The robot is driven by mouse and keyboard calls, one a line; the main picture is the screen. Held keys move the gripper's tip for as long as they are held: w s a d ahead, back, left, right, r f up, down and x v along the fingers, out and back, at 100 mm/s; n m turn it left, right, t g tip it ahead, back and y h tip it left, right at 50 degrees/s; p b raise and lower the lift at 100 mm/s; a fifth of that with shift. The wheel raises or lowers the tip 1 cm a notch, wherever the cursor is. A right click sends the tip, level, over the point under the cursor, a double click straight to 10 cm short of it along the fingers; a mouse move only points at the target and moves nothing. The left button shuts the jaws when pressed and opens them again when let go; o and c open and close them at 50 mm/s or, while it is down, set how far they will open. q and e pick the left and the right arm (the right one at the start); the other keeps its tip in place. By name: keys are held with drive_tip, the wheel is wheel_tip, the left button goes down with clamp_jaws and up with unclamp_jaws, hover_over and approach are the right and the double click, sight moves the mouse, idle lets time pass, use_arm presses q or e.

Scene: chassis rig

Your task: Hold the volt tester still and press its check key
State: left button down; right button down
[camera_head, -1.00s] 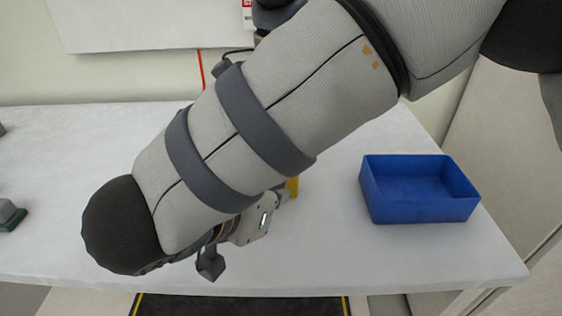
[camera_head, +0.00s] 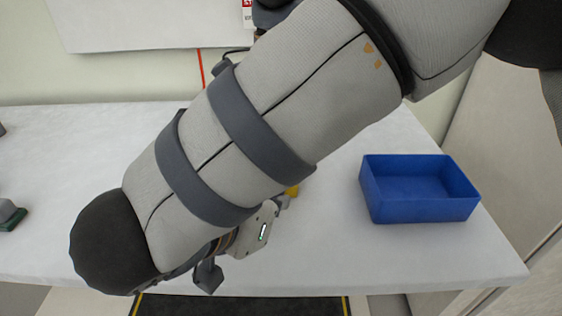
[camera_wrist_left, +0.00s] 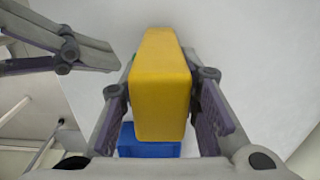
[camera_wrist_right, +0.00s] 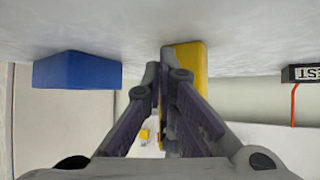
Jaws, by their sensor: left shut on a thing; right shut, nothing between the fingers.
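The yellow volt tester (camera_wrist_left: 161,95) stands between the two fingers of my left gripper (camera_wrist_left: 160,85), which is shut on it, in the left wrist view. In the head view only a small yellow part (camera_head: 292,191) shows past my right arm. My right gripper (camera_head: 282,203) is shut and empty beside the tester. Its fingers (camera_wrist_right: 165,75) are together in the right wrist view, in front of the tester (camera_wrist_right: 190,62); I cannot tell whether they touch it. In the left wrist view my right gripper is at the upper left. I cannot make out the check key.
A blue bin (camera_head: 420,190) stands at the right of the white table (camera_head: 430,262). A grey and green object (camera_head: 10,214) sits at the left edge. My right arm hides much of the table's middle. The table between arm and bin is clear.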

use_arm(q)
drive_tip(key=shift+f, duration=0.15)
use_arm(e)
drive_tip(key=shift+s, duration=2.5)
use_arm(q)
drive_tip(key=c, duration=1.1)
unclamp_jaws()
